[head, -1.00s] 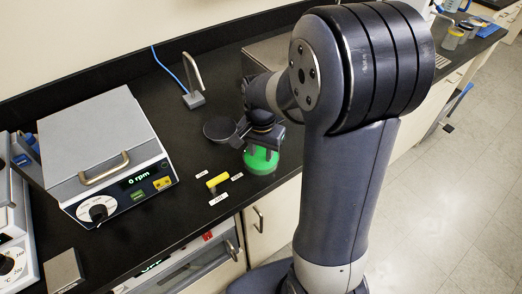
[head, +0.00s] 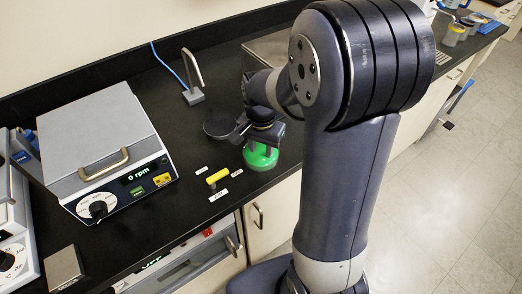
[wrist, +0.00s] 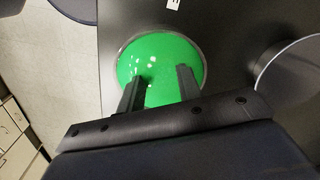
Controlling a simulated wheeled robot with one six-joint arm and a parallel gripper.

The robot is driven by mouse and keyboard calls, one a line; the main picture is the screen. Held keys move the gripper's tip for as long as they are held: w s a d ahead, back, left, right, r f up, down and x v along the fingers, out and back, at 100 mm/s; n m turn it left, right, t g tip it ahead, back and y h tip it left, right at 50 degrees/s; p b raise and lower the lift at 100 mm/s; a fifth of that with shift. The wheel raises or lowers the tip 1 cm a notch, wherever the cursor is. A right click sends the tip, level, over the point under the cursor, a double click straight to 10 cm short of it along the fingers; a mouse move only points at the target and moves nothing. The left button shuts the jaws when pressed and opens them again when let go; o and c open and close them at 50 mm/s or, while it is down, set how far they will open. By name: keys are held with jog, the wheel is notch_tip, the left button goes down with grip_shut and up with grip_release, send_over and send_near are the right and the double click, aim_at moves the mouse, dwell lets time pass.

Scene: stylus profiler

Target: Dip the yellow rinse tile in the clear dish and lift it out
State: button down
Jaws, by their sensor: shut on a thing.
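A green round lid-like disc (head: 260,154) is under my gripper (head: 264,138) at the counter's front. In the wrist view my gripper (wrist: 157,90) has its two fingers on the green disc (wrist: 160,58), apart from each other and shut on it. A thin clear rim, apparently of the clear dish (wrist: 122,45), circles the disc. Whether the disc sits on the dish or just above it is unclear. A yellow bar (head: 218,174), apparently the rinse tile, stands apart from my gripper on the counter, left of the green disc. The dish's inside is hidden.
Small white labels (head: 218,195) lie around the yellow bar. A dark round plate (head: 219,126) lies behind-left of the gripper. A hotplate-like box reading 0 rpm (head: 100,140) stands left. The counter's front edge is close.

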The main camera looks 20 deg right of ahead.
jog(key=shift+r, duration=0.1)
notch_tip(320, 180, up, 8)
jog(key=p, duration=0.6)
jog(key=shift+f, duration=0.25)
jog(key=shift+s+f, duration=0.1)
dwell(0.8)
